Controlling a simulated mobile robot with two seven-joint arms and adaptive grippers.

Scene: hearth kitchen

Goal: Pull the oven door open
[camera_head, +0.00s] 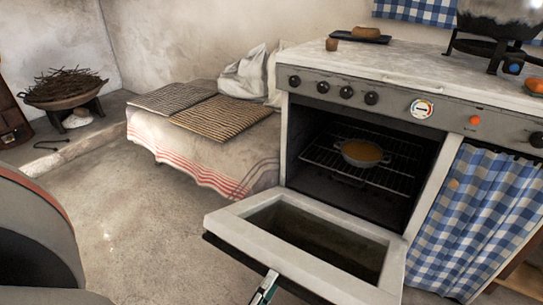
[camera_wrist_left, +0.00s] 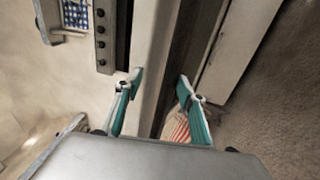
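The oven (camera_head: 360,115) stands at the right with its cavity exposed. Its door (camera_head: 235,228) is swung down and out, close to level, with a pale frame around a dark window panel. My left gripper (camera_head: 265,288) shows at the bottom edge of the head view, at the door's outer edge; only a teal finger part is visible. In the left wrist view my left gripper (camera_wrist_left: 160,82) has its two teal fingers spread apart, with a pale door part (camera_wrist_left: 154,55) between them. I cannot tell whether they touch it. My right gripper is not in view.
A pan (camera_head: 362,153) of orange-brown food sits on the rack inside the oven. A blue checked curtain (camera_head: 470,215) hangs right of the oven. A cloth-covered bench (camera_head: 215,158) with woven mats stands left. The floor (camera_head: 130,220) in front of the bench is clear.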

